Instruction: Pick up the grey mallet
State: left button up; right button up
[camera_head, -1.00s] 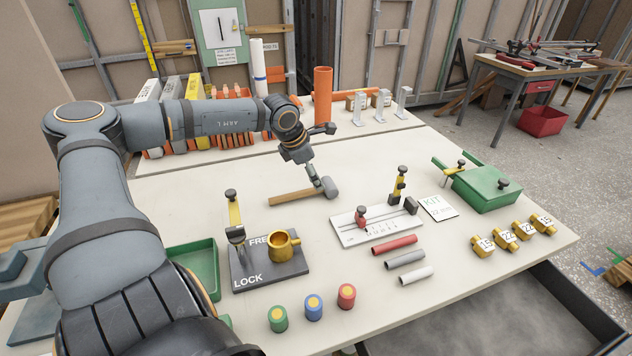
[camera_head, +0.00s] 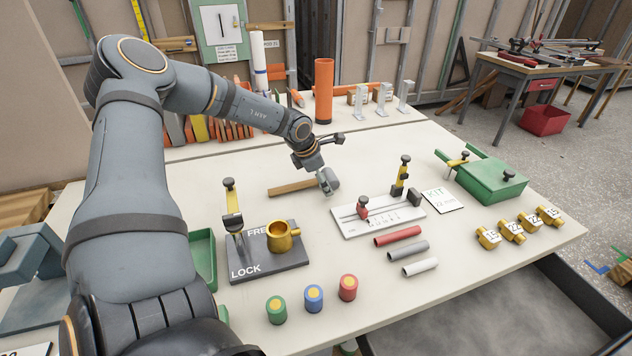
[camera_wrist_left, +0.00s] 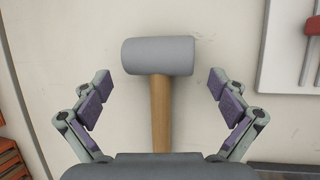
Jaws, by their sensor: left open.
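The grey mallet (camera_head: 328,180) lies on the white table, its wooden handle (camera_head: 292,188) pointing left and its grey head at the right end. It also shows in the left wrist view (camera_wrist_left: 158,56), with the handle running down between the fingers. My left gripper (camera_head: 325,150) is above the mallet, close to its head. In the left wrist view my left gripper (camera_wrist_left: 162,97) is open, one finger on each side of the handle and touching neither side. The lower end of the handle is hidden behind the gripper body. My right gripper is not in view.
A white gauge board (camera_head: 376,213) lies right of the mallet. The grey lock plate (camera_head: 268,258) with a yellow cup stands in front. An orange tube (camera_head: 323,92) stands upright behind. The table around the mallet is clear.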

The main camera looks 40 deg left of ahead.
pick_arm(q)
jog(key=shift+r, duration=0.1)
jog(key=shift+c, duration=0.3)
jog(key=c, duration=1.4)
jog(key=shift+c, duration=0.3)
jog(key=shift+c, duration=0.2)
